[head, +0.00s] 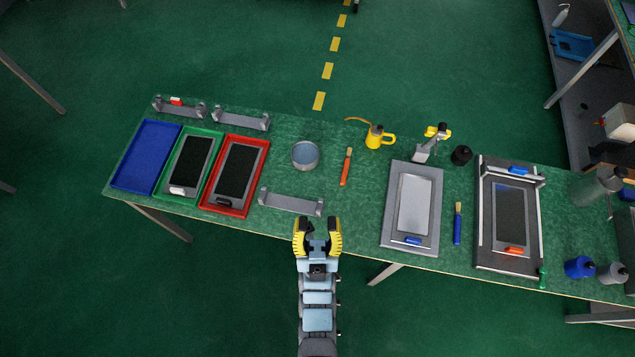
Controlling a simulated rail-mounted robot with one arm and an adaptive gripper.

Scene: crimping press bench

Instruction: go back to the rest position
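My gripper (317,233) is in the head view, just off the front edge of the green bench (352,218). Its two yellow-and-black fingers stand apart with nothing between them. My arm reaches up from the bottom middle of the picture. The gripper is in front of an empty grey bracket (291,202) and appears apart from it. No object is held.
On the left are a blue tray (146,156), a green tray (217,147) and a red tray (265,158); the last two hold dark panels. A round tin (305,155), brushes and a grey plate (429,231) are further right, then a framed press (482,215) and bottles.

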